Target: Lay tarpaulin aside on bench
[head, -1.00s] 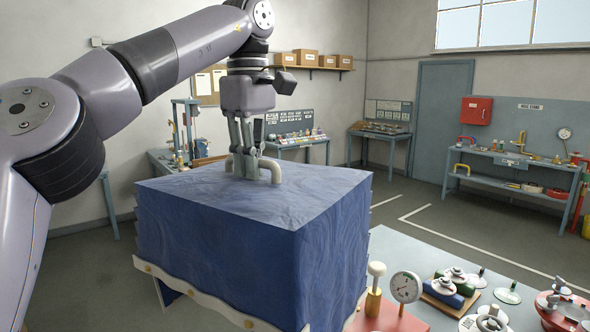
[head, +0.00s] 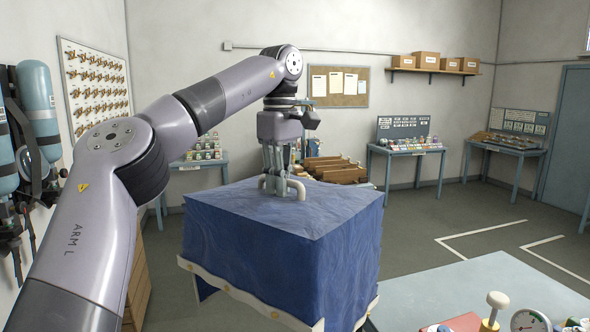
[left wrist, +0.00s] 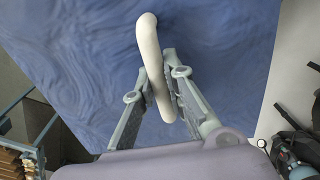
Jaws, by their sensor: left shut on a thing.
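The tarpaulin (head: 275,240) is a blue, box-shaped cover with a pale, studded lower hem, in the middle of the head view. A cream handle (head: 297,188) stands on its top. My left gripper (head: 273,190) is shut on this handle from above. In the left wrist view the two fingers (left wrist: 163,105) close on the cream handle (left wrist: 149,45), with the blue cloth (left wrist: 90,75) below. A bench (head: 455,285) with a grey-blue top lies at the lower right, partly behind the tarpaulin. What is under the cover is hidden. My right gripper is not in view.
On the bench's near edge are a red block (head: 462,323), a cream-knobbed post (head: 495,308) and a dial gauge (head: 529,322). The bench top behind them looks bare. Side tables (head: 408,152) stand along the back wall. Blue cylinders (head: 38,110) hang at the left.

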